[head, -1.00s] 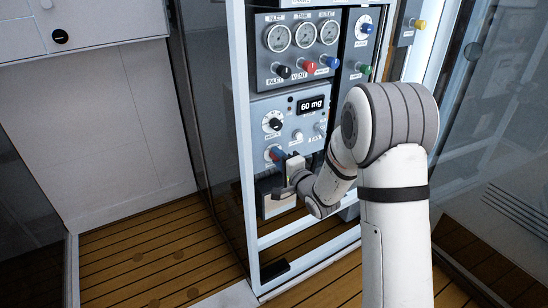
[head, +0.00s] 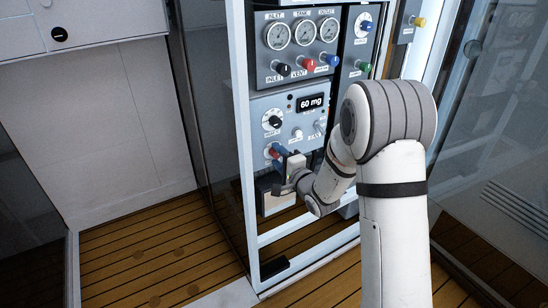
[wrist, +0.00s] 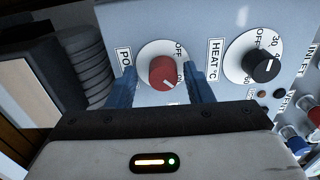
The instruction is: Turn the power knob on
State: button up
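The red power knob (wrist: 163,72) sits on a white round dial on the grey panel. Its label is partly hidden, with "PO" showing, and "OFF" is printed above the knob. The white mark on the knob points to the lower right in the wrist view, towards lettering partly covered by a finger. My gripper (wrist: 161,82) is open, with one blue finger on each side of the knob and a visible gap to each. In the head view my gripper (head: 281,153) is at the red knob (head: 272,154), low on the panel. I cannot tell how deep the fingers reach.
A black heat knob (wrist: 264,66) is close to the right finger in the wrist view. The panel (head: 262,108) also carries a "60 mg" display (head: 311,103), small switches and, above, gauges with coloured knobs. A white frame post (head: 240,120) stands left of the panel.

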jog(key=shift+o, duration=0.2)
jog(key=shift+r, duration=0.1)
jog(key=shift+s+d, duration=0.15)
jog(key=p+v, duration=0.1)
jog(key=v, duration=0.6)
jog(key=shift+s, duration=0.2)
jog(key=shift+d, duration=0.1)
